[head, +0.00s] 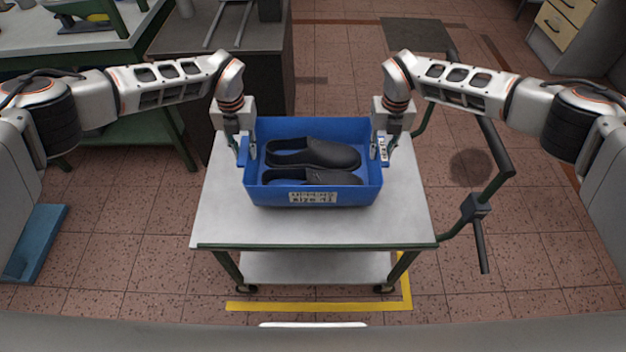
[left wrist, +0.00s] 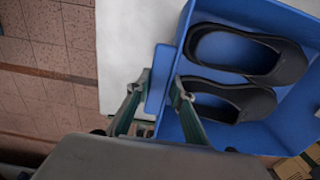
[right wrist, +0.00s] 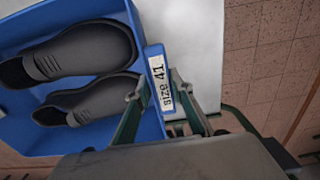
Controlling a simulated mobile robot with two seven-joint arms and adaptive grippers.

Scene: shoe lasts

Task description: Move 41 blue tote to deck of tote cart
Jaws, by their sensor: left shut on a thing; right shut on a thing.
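The blue tote (head: 275,194) holds two dark shoes (head: 318,154) and has a "size 41" label on its front. It is over the pale deck of the tote cart (head: 310,228); I cannot tell whether it rests on the deck or hangs just above it. My left gripper (head: 246,152) is shut on the tote's left side handle, which also shows in the left wrist view (left wrist: 157,80). My right gripper (head: 381,150) is shut on the right side handle, whose "size 41" label shows in the right wrist view (right wrist: 160,85). The tote looks level.
The cart's handle frame (head: 485,205) sticks out to the right. A grey bench (head: 275,60) stands behind the cart at the left, and a green-framed table (head: 90,50) farther left. Yellow tape (head: 320,306) marks the floor. The deck is bare in front of the tote.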

